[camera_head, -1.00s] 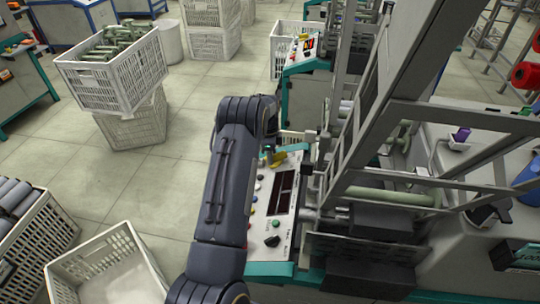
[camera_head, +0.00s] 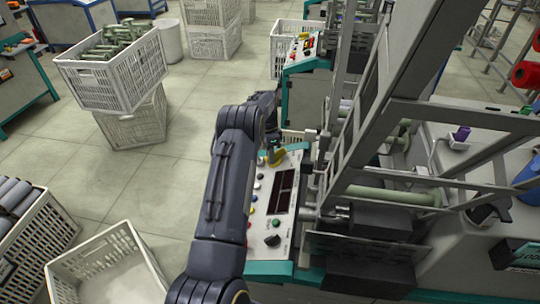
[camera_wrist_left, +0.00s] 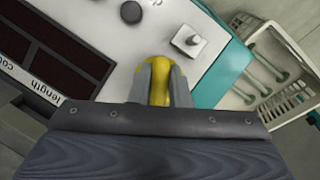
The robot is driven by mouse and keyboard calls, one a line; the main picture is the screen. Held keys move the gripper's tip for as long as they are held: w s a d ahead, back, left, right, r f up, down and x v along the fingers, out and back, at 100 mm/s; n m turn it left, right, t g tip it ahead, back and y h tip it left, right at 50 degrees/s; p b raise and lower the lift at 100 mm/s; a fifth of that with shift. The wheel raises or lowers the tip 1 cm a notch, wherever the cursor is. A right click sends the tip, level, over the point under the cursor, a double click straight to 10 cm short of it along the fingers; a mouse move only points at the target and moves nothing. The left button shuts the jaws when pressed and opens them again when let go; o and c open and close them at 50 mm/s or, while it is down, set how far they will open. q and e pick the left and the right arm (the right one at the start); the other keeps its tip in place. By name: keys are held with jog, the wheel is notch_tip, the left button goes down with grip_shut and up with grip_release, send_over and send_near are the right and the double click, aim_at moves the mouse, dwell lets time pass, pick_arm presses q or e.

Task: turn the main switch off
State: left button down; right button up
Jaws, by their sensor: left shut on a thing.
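The yellow switch handle (camera_head: 276,158) is at the far end of the white control panel (camera_head: 258,225), and I take it to be the main switch. It also shows in the left wrist view (camera_wrist_left: 157,88). My left gripper (camera_wrist_left: 161,76) has its two grey fingers on either side of the yellow handle and is shut on it. In the head view my left arm reaches over the panel's left side, and the fingertips are mostly hidden. My right gripper is not in view.
The panel also has a dark display (camera_head: 283,192), a black knob (camera_head: 272,241) and several coloured buttons. A small grey toggle (camera_wrist_left: 188,40) is near the handle. The machine's metal frame (camera_head: 360,130) rises close on the right. Crates stand on the floor to the left.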

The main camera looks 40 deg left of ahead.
pick_arm(q)
jog(key=c, duration=1.4)
grip_release()
jog(key=shift+o, duration=0.2)
jog(key=s+v, duration=0.1)
jog(key=v, duration=0.6)
jog(key=shift+w+r, duration=0.45)
jog(key=shift+w, duration=0.1)
